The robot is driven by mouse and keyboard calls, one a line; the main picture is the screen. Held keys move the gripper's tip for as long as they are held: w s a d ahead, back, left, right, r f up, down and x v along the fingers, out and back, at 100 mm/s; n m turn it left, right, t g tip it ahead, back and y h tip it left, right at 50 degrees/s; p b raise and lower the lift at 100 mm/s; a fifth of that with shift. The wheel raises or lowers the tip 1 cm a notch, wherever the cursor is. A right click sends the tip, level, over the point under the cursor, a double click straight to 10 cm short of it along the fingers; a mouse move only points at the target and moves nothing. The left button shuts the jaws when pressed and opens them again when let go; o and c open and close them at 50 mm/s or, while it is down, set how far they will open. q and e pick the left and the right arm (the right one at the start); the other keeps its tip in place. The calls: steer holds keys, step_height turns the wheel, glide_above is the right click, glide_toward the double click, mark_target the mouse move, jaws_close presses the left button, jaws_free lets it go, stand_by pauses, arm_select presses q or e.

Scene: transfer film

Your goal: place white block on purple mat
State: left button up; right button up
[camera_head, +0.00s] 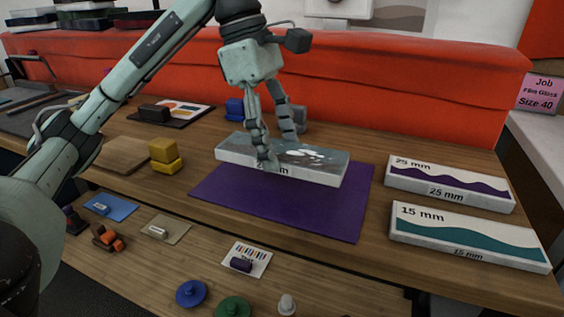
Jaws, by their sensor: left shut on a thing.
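The white block (317,172) is a long flat piece with a grey picture on its top and an "mm" label on its front face. It is over the purple mat (330,222), which lies flat on the wooden table. I cannot tell whether the block touches the mat or is slightly above it. My left gripper (282,150) comes down from above and is shut on the block near its middle, with fingers on the front and back sides. The fingers hide part of the block's label. My right gripper is not in view.
Two white blocks marked 25 mm (450,185) and 15 mm (468,238) lie right of the mat. Yellow blocks (165,155) stand at its left. A red padded wall (400,95) runs behind. A lower shelf in front holds small knobs and cards.

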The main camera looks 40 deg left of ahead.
mark_target(276, 148)
arm_select(q)
steer(key=shift+w+d+f, duration=0.15)
steer(key=shift+w+f, duration=0.05)
steer(key=shift+f, duration=0.05)
step_height(276, 148, down, 4)
steer(key=shift+r, duration=0.25)
steer(key=shift+f, duration=0.2)
steer(key=shift+f+b, duration=0.15)
steer(key=shift+b, duration=0.2)
steer(key=o, duration=1.2)
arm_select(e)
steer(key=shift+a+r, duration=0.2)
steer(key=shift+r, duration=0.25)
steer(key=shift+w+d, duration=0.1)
